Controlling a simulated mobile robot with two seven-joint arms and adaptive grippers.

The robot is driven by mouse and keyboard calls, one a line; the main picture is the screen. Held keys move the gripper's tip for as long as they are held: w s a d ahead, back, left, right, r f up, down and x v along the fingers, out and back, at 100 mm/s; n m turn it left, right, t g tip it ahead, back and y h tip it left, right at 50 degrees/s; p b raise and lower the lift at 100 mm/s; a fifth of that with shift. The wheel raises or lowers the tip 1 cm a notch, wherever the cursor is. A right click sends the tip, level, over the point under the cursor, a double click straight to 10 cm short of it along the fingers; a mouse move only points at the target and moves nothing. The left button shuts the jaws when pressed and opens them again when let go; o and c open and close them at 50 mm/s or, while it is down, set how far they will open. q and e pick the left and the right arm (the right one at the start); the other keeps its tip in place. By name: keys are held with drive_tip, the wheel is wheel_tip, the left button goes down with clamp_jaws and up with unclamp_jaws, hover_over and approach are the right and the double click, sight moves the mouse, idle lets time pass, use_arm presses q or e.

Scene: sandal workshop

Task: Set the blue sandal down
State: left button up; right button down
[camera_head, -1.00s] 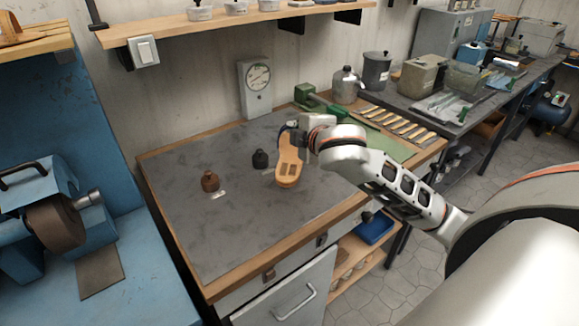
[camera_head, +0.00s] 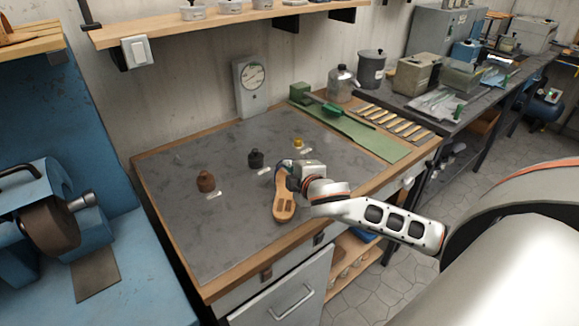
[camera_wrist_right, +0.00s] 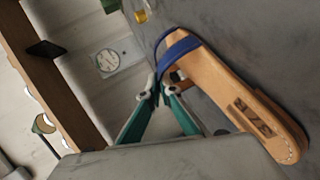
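The blue sandal (camera_head: 284,203) has a tan wooden-looking sole and a blue strap across one end. It is over the grey-topped workbench (camera_head: 225,235), near its front right part; I cannot tell whether the sole touches the top. My right gripper (camera_head: 288,177) is at the strap end. In the right wrist view, the teal fingers (camera_wrist_right: 161,88) close together on the sandal's edge by the blue strap (camera_wrist_right: 178,54), and the sole (camera_wrist_right: 228,92) stretches away to the lower right. My left gripper is not in view.
A brown-red bottle (camera_head: 206,181), a black bottle (camera_head: 256,159) and a small yellow container (camera_head: 298,142) stand on the bench beside small white labels. A green mat (camera_head: 365,138) with tools lies at the right. A gauge (camera_head: 251,78) stands behind. The bench's front left is clear.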

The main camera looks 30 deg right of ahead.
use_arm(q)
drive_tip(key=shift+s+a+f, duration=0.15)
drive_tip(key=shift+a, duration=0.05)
use_arm(e)
drive_tip(key=shift+f, duration=0.1)
drive_tip(key=c, duration=2.3)
unclamp_jaws()
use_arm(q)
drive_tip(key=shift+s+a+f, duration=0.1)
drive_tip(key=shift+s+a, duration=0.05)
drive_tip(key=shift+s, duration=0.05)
use_arm(e)
drive_tip(key=shift+r, duration=0.2)
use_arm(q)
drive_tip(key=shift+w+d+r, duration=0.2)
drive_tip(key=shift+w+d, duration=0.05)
use_arm(e)
drive_tip(key=v, duration=1.2)
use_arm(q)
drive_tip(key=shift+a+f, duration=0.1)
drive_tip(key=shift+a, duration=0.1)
